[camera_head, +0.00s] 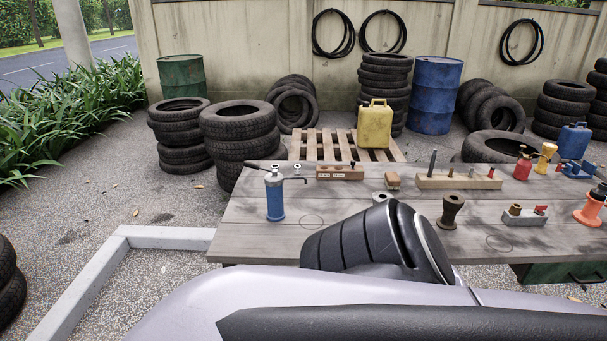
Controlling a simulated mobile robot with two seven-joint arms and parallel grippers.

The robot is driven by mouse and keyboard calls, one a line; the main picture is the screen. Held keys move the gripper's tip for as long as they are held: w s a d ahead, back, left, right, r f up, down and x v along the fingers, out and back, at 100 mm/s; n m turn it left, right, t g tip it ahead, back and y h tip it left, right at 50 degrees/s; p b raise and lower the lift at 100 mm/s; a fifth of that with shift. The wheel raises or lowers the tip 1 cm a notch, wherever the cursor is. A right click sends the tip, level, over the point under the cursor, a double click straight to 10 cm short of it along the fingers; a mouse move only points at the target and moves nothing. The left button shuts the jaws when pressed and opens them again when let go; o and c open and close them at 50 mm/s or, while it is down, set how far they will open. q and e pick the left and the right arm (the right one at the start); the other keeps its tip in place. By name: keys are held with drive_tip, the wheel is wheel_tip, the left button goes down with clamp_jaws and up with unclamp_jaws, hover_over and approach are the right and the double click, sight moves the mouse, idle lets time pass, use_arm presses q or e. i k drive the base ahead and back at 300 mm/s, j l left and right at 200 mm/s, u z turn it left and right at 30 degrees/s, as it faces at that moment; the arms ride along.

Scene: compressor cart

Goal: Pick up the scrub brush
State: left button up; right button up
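One of my arms fills the bottom of the view and covers the table's front middle. Neither gripper shows, so I cannot tell where they are relative to the brush.
A blue pump bottle (275,196) stands at the table's left. A wooden holder (340,173), a long wooden block (458,182), a dark spool-shaped piece (451,211), a grey tray (525,217) and an orange piece (590,209) are also on it. Tyres, a pallet and drums stand behind.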

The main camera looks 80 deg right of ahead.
sight(392, 180)
drive_tip(key=z, duration=3.3)
